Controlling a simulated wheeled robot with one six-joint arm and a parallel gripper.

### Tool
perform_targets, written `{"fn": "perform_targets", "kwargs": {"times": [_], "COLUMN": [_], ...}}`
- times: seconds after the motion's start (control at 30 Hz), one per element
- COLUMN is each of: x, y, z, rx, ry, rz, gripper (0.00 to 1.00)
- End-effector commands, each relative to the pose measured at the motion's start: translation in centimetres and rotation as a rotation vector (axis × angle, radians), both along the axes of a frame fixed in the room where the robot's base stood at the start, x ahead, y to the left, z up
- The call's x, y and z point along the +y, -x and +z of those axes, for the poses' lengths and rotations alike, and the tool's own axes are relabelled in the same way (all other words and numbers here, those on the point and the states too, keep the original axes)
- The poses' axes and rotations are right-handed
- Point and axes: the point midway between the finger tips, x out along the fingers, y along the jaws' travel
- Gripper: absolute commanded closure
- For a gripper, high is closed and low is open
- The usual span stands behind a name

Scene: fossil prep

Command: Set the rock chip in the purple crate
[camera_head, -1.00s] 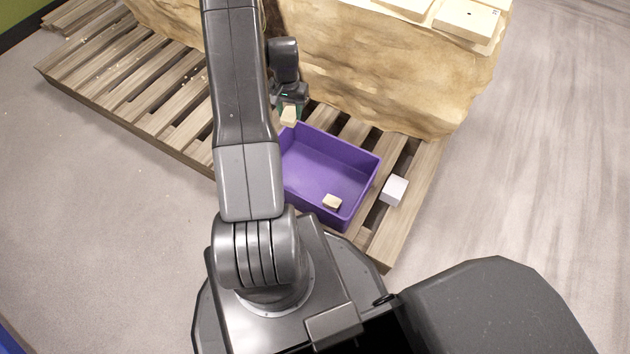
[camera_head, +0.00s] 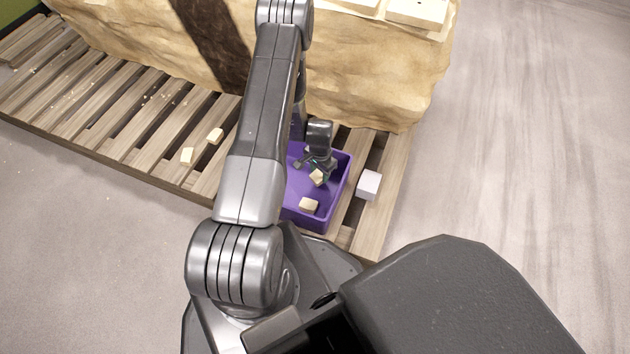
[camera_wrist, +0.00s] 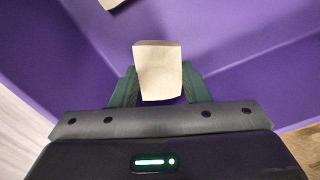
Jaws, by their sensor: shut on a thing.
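My gripper (camera_head: 316,170) is shut on a pale tan rock chip (camera_head: 317,177) and holds it over the inside of the purple crate (camera_head: 345,175). In the wrist view the held chip (camera_wrist: 158,70) sits between the green fingers (camera_wrist: 160,88), with purple crate walls and floor around it. Whether the chip touches the crate floor I cannot tell. Another tan chip (camera_head: 309,205) lies on the crate floor toward the near side; a corner of a chip (camera_wrist: 110,2) shows at the top of the wrist view. My arm hides the crate's left part.
The crate stands on a slatted wooden pallet (camera_head: 150,155). Two tan chips (camera_head: 215,136) (camera_head: 187,155) lie on the slats to the left. A white block (camera_head: 368,185) sits just right of the crate. A large tan rock (camera_head: 375,75) rises behind.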

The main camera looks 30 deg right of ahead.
Motion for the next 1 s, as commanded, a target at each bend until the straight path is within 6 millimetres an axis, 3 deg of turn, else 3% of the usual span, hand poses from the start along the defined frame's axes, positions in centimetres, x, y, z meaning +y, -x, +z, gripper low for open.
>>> {"fn": "perform_targets", "kwargs": {"times": [0.37, 0.73, 0.77, 0.8, 0.87, 1.0], "x": [0.0, 0.0, 0.0, 0.0, 0.0, 0.0], "y": [-0.1, -0.1, -0.1, -0.1, -0.1, -0.1], "z": [-4.2, -4.6, -4.6, -4.4, -4.4, -4.4], "rx": [0.0, 0.0, 0.0, 0.0, 0.0, 0.0], "ry": [0.0, 0.001, 0.001, 0.001, 0.0, 0.0], "rz": [0.002, 0.002, 0.002, 0.002, 0.002, 0.002], "gripper": [0.85, 0.85, 0.57, 0.49, 0.37, 0.37]}}
